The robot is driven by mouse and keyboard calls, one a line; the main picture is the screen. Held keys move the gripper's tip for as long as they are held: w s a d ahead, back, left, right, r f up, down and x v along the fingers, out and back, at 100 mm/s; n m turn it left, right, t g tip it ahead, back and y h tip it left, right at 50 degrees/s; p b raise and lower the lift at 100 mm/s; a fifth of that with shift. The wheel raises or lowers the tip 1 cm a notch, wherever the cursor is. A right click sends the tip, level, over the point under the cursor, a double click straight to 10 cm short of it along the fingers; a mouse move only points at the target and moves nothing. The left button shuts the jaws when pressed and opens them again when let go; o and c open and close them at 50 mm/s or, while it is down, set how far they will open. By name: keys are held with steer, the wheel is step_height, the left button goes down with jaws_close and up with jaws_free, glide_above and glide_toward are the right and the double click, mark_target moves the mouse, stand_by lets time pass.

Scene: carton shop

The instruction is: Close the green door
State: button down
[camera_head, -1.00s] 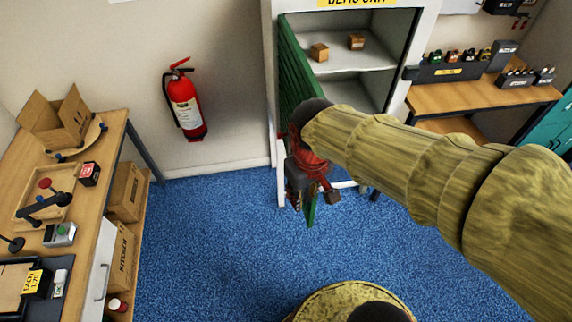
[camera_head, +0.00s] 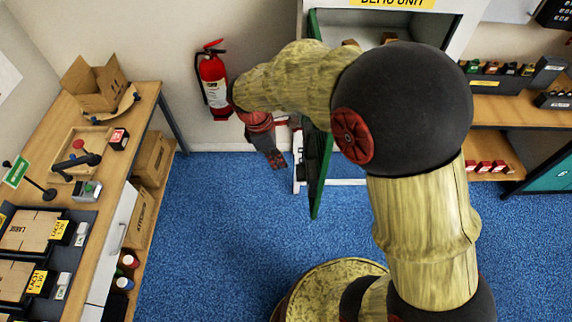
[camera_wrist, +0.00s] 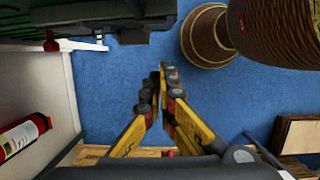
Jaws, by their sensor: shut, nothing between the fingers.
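The green door (camera_head: 321,170) stands open, swung out from the front left side of the white demo unit (camera_head: 460,22). My arm hides part of the door and of the unit's opening. My gripper (camera_head: 279,163) is on the outer, left side of the door, apart from it, pointing down over the floor. In the wrist view my gripper (camera_wrist: 162,78) is shut and empty, its fingertips together above the blue carpet. The door (camera_wrist: 85,22) shows there as a dark green ribbed panel along the top left.
A red fire extinguisher (camera_head: 213,82) hangs on the wall left of the unit. A workbench (camera_head: 150,100) with cartons stands at the left. A second bench (camera_head: 505,108) stands right of the unit.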

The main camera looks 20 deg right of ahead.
steer(key=s+d+f, duration=0.1)
steer(key=d+f, duration=0.4)
steer(key=f, duration=0.3)
steer(key=shift+s+d+f, duration=0.15)
steer(key=shift+s+d, duration=0.2)
steer(key=shift+d, duration=0.05)
steer(key=shift+d, duration=0.1)
